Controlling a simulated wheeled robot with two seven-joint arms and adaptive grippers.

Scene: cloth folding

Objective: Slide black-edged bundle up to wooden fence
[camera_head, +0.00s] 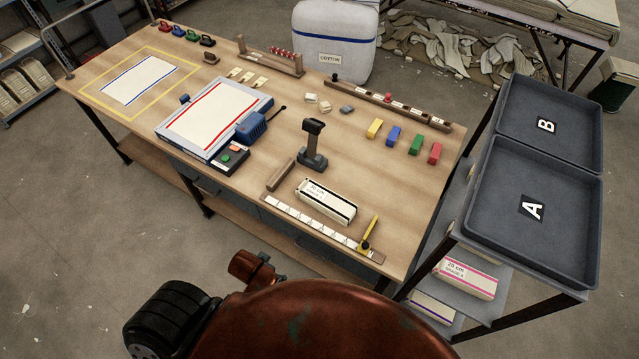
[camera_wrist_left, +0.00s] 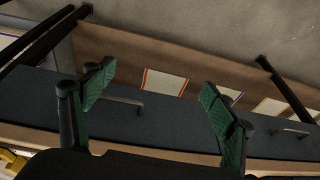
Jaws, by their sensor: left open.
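The black-edged bundle (camera_head: 326,202), a white folded stack with a "20 cm" label, lies on the table near its front edge, behind a white measuring strip (camera_head: 312,223). The short wooden fence (camera_head: 281,174) stands at the strip's left end, with a gap between it and the bundle. My left gripper (camera_wrist_left: 158,85) shows in the left wrist view with its green-padded fingers wide apart and nothing between them. It faces the dark drawer fronts (camera_wrist_left: 165,130), away from the bundle. My right gripper is in neither view.
A dark upright tool (camera_head: 313,145) stands just behind the bundle. A yellow-handled piece (camera_head: 369,234) sits at the strip's right end. Coloured blocks (camera_head: 393,136) stand further back. Trays A (camera_head: 480,250) and B (camera_head: 505,120) are to the right.

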